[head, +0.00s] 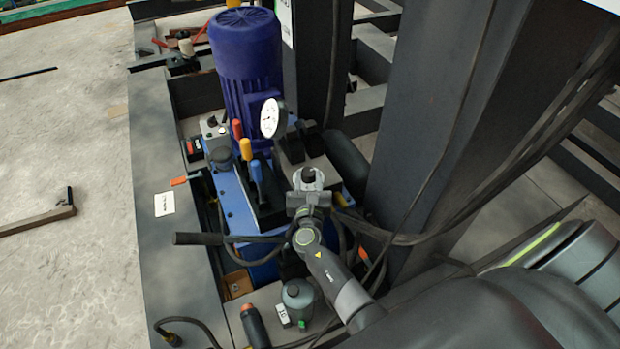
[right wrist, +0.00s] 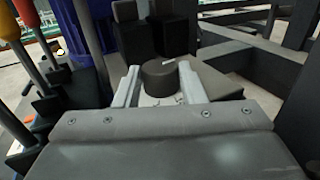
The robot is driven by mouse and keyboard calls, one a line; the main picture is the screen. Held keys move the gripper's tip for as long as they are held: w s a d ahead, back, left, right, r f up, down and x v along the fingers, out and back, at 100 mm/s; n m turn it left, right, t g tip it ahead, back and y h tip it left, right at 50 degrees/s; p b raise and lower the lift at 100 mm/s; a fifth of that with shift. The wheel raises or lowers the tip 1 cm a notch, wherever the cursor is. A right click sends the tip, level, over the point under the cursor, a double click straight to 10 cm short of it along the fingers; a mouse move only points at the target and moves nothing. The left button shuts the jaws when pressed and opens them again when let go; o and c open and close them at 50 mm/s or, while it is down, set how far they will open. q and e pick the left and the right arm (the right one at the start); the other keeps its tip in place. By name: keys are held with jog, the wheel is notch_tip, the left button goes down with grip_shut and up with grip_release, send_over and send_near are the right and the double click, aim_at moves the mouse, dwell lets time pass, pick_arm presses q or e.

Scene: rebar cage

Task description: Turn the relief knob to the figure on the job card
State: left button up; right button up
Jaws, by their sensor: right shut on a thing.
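The relief knob (right wrist: 160,76) is a dark round cap with a pale mark on top. It stands between the two fingers of my right gripper (right wrist: 161,88) in the right wrist view, and the gripper is shut on it. In the head view my right gripper (head: 309,180) reaches down over the knob (head: 308,174) on the blue pump unit. A white card (head: 164,204) with small print lies on the dark beam at left; its figure is too small to read. A round white gauge (head: 269,118) faces left beside the motor. My left gripper is not in view.
A tall blue motor (head: 247,70) stands behind the knob. Levers with red, yellow and blue handles (head: 246,149) stand to its left. Black hoses and a dark steel column (head: 430,110) are close on the right. An orange-handled tool (head: 254,325) lies in front.

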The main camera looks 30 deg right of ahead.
jog(key=shift+w+a+m+g+h+b, duration=0.15)
jog(key=shift+m+g+h, duration=0.2)
jog(key=shift+h, duration=0.2)
jog(key=shift+a+m+g+h+b, duration=0.15)
jog(key=shift+m+g+h, duration=0.1)
jog(key=shift+m+h, duration=0.25)
jog(key=shift+w+m+g+h+b, duration=0.1)
jog(key=shift+m+g+h+b, duration=0.3)
jog(key=shift+m+g+h, duration=0.3)
jog(key=shift+m+g+h+b, duration=0.4)
jog(key=shift+m+g+h, duration=0.15)
jog(key=shift+g+h, duration=0.25)
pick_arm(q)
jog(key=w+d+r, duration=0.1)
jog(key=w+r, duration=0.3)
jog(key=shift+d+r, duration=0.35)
pick_arm(e)
jog(key=shift+w+r+m+h, duration=0.1)
jog(key=shift+m+h, duration=0.2)
jog(key=shift+h, duration=0.05)
jog(key=o, duration=1)
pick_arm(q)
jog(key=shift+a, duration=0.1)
